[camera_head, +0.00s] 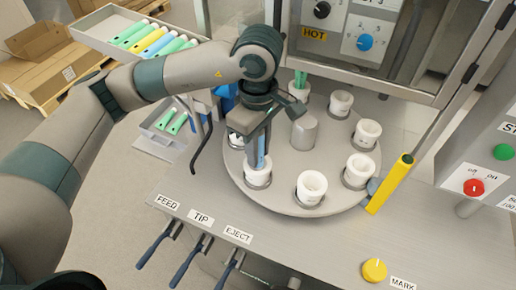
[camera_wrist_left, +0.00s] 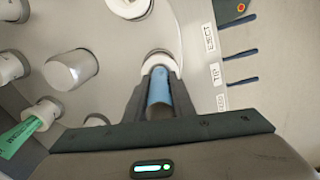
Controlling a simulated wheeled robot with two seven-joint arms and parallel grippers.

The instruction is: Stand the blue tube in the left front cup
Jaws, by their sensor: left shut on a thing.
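My left gripper (camera_head: 262,150) is shut on the blue tube (camera_head: 261,158) and points down over the left front cup (camera_head: 257,175), a white cup on the round turntable (camera_head: 285,202). The tube is upright, with its lower end at the cup's mouth; I cannot tell how deep it is. In the left wrist view the blue tube (camera_wrist_left: 158,88) lies between the two fingers, with the white cup rim (camera_wrist_left: 158,62) just beyond. The fingers hide part of the cup. My right gripper is not in view.
Other white cups (camera_head: 311,187) ring the turntable around a grey central cylinder (camera_head: 304,131). A back cup holds a green tube (camera_head: 299,79). A tray (camera_head: 92,40) holds several coloured tubes at upper left. A yellow bar (camera_head: 390,184) stands at the right of the turntable.

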